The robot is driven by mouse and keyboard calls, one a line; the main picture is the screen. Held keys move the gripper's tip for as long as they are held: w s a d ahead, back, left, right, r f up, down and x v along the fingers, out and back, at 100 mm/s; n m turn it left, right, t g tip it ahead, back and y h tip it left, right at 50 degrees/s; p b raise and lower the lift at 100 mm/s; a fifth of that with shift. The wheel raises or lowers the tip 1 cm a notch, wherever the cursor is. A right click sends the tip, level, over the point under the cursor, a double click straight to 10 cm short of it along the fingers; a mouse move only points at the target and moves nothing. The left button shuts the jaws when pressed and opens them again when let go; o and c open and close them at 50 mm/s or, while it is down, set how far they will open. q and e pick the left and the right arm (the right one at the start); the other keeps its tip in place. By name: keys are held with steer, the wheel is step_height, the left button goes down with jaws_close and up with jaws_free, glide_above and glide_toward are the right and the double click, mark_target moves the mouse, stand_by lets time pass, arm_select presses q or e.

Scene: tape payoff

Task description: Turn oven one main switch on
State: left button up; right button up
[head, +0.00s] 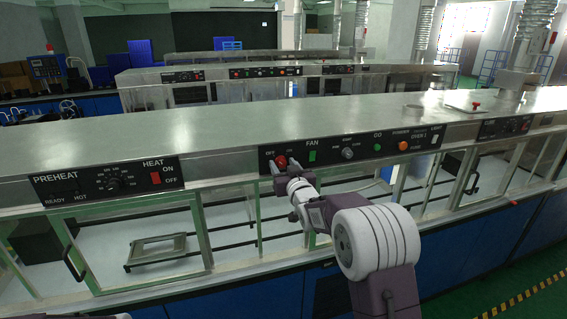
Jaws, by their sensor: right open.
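My left gripper is not in view.
To the right on the panel are a green fan switch (312,156), a grey knob (347,153), a green button (378,147) and an orange power light (403,145). A preheat panel (105,185) with a red heat switch (155,178) is at left. Glass doors with handles lie below.

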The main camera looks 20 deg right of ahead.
steer(key=shift+w+d+f, duration=0.1)
steer(key=shift+d, duration=0.05)
steer(key=shift+c, duration=1)
jaws_close()
